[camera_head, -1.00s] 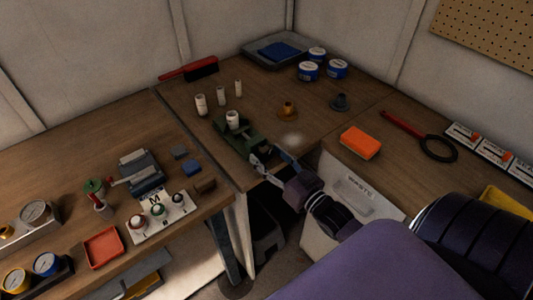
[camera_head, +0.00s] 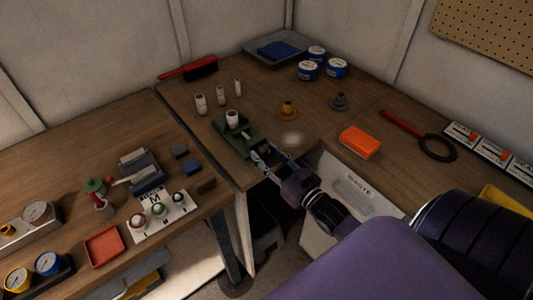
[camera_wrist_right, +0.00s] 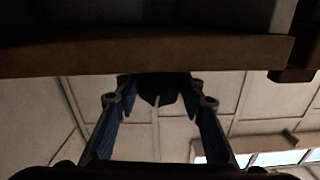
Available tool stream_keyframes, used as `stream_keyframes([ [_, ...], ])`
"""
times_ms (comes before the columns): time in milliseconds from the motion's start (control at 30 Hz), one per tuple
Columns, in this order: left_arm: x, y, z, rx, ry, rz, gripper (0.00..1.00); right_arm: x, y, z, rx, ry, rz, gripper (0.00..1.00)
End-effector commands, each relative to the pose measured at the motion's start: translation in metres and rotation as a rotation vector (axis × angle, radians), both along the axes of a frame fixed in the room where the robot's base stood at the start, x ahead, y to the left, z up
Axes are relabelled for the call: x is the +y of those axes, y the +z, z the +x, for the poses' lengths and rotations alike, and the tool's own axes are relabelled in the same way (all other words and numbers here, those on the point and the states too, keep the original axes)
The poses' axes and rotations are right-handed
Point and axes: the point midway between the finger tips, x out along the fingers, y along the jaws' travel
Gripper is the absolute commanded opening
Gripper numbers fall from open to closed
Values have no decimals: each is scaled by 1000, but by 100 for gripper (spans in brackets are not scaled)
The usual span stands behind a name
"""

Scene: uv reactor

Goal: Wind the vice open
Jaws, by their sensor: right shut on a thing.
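The small green vice (camera_head: 240,145) sits near the front edge of the wooden bench, at the middle of the head view. A white cylinder (camera_head: 232,119) stands upright at it. My right gripper (camera_head: 267,156) is at the vice's near end, just off the bench's front edge, and is shut on the vice's handle. The handle is mostly hidden by the fingers in the head view. In the right wrist view a dark part (camera_wrist_right: 157,88) shows between the two fingers, under the bench edge (camera_wrist_right: 150,55). My left gripper is in neither view.
A brass-coloured piece (camera_head: 288,110) and an orange block (camera_head: 360,142) lie to the right.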

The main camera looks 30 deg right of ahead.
Motion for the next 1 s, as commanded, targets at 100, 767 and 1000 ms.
stream_keyframes([
  [100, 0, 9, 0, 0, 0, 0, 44, -1, 2, 0, -9, -1, -124, 12],
  [767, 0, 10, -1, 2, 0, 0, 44, -1, 0, 0, -20, 0, -257, 55],
  [1000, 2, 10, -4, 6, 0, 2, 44, -1, 0, 0, -20, 0, -256, 55],
])
